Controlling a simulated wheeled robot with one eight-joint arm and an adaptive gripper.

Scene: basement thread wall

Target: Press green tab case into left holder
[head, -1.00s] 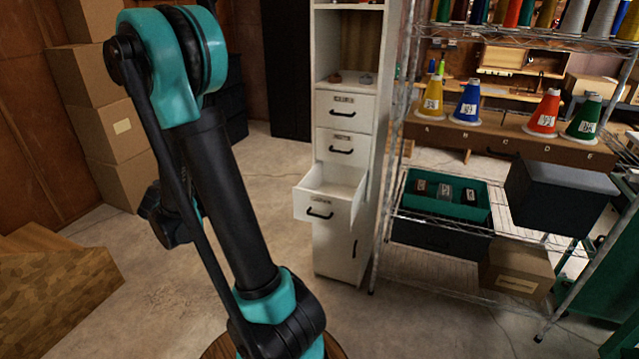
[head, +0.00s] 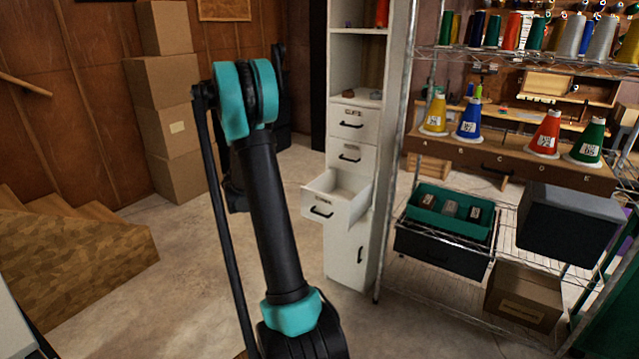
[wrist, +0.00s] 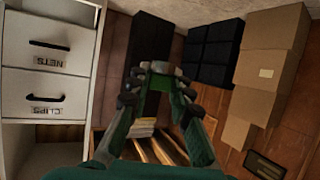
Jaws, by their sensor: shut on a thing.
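In the wrist view, the green fingers of my gripper (wrist: 160,70) come together around something small (wrist: 160,68). In the head view my arm hides the gripper. A green tray (head: 413,212) on the wire shelf holds several small dark and grey cases (head: 450,207), with labels too small to read. I cannot pick out a left holder in either view.
A white cabinet (head: 348,240) has one drawer (head: 325,208) pulled open. Thread cones stand on a wooden rack (head: 520,165). A dark grey box (head: 570,220) and a cardboard box (head: 525,295) are on the shelving. Cartons (head: 165,80) are stacked at the back left. Floor before the cabinet is clear.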

